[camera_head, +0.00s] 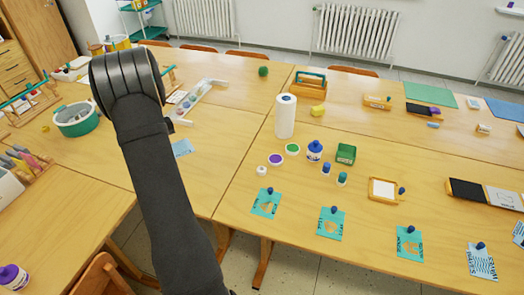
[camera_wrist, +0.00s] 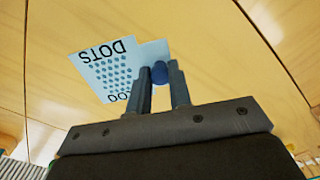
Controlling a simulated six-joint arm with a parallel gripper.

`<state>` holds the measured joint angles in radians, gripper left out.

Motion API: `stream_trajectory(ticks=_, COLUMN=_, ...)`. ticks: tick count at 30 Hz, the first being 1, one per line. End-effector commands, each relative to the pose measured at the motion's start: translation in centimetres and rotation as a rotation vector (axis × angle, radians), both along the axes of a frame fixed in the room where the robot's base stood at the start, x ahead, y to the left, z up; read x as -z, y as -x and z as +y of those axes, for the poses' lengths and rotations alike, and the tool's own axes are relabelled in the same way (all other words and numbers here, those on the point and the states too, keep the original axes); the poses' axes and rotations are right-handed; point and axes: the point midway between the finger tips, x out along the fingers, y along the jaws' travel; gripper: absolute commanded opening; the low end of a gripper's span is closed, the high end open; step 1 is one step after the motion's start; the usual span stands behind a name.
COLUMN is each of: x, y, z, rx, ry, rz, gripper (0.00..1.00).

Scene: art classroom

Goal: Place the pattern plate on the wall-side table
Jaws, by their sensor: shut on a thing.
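My gripper (camera_wrist: 159,78) is shut on the dark blue knob of a light blue pattern plate (camera_wrist: 105,68) in the wrist view. The plate is printed with the word DOTS and rows of blue dots, and the fingers hide part of it. Bare wooden tabletop shows beneath it; I cannot tell the gap. In the head view a light blue piece (camera_head: 182,148), apparently this plate, shows just right of my arm, which hides the gripper. The wall-side tables (camera_head: 240,82) stand at the back, below the radiators.
Several knobbed plates lie along the front table edge, such as a teal one (camera_head: 330,226). A paper roll (camera_head: 285,118), a blue-lidded bottle (camera_head: 314,152) and a wooden carrier (camera_head: 310,84) stand right of centre. A round teal tub (camera_head: 76,120) is at left.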

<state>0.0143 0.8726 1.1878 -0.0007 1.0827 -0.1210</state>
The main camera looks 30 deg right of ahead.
Motion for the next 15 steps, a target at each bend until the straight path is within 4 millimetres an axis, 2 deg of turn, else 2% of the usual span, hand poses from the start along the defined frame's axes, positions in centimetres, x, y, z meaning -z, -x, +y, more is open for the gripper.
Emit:
stream_trajectory(ticks=1, x=-0.1, y=0.6, z=-2.9, rx=0.091, ry=0.000, rz=0.000, gripper=0.00)
stream_trajectory(ticks=3, x=-0.1, y=1.6, z=-6.3, rx=0.213, ry=0.000, rz=0.000, gripper=0.00)
stream_trajectory(ticks=8, x=-0.1, y=4.5, z=-13.5, rx=0.492, ry=0.001, rz=0.000, gripper=0.00)
stream_trajectory(ticks=15, x=-0.1, y=10.5, z=-23.2, rx=0.909, ry=0.002, rz=0.001, gripper=0.00)
